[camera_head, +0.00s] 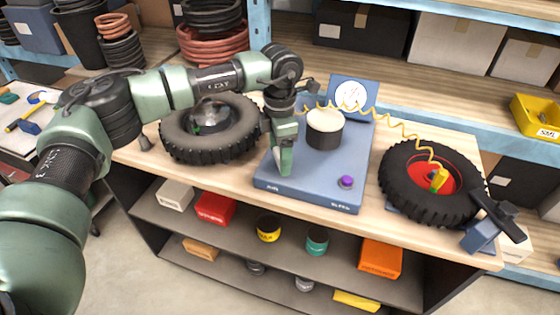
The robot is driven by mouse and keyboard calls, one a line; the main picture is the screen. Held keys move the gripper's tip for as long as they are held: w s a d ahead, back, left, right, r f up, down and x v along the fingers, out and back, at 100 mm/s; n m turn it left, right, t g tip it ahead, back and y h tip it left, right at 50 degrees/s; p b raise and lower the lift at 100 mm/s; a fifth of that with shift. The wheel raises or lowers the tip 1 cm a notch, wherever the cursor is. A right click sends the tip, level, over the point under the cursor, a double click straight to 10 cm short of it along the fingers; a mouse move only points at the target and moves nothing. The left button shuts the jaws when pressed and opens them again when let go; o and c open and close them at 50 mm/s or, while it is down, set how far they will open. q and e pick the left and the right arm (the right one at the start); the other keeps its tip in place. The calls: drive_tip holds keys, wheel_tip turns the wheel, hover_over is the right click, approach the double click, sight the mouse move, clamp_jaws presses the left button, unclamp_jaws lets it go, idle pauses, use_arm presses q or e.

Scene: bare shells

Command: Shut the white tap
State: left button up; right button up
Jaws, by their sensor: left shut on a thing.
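A blue panel unit (315,188) lies on the wooden bench top, with a purple knob (346,182) near its front right corner and a round white gauge (351,95) at its back. A black cylinder with a cream top (325,124) stands on it. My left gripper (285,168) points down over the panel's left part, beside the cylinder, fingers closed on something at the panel. The white tap is not plainly visible; the fingers hide what they hold. My right gripper is not in view.
A tyre (210,147) lies left on the bench; a tyre with a red rim (429,188) lies right. A yellow coiled hose (400,127) runs from the panel to the red rim. A dark bar (498,214) and blue block stand at the right edge. Shelves below hold boxes and tins.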

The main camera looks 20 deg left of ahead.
use_arm(q)
drive_tip(key=m+b, duration=0.2)
drive_tip(key=m, duration=0.1)
drive_tip(key=shift+w+m, duration=0.1)
drive_tip(key=shift+m, duration=0.2)
drive_tip(key=shift+r+m+b, duration=0.15)
drive_tip(key=shift+m+b, duration=0.85)
drive_tip(key=shift+m, duration=0.7)
drive_tip(key=o, duration=1.2)
drive_tip(key=shift+o, duration=0.9)
wheel_tip(320, 180, up, 8)
drive_tip(key=shift+f+b, duration=0.15)
drive_tip(key=shift+b, duration=0.7)
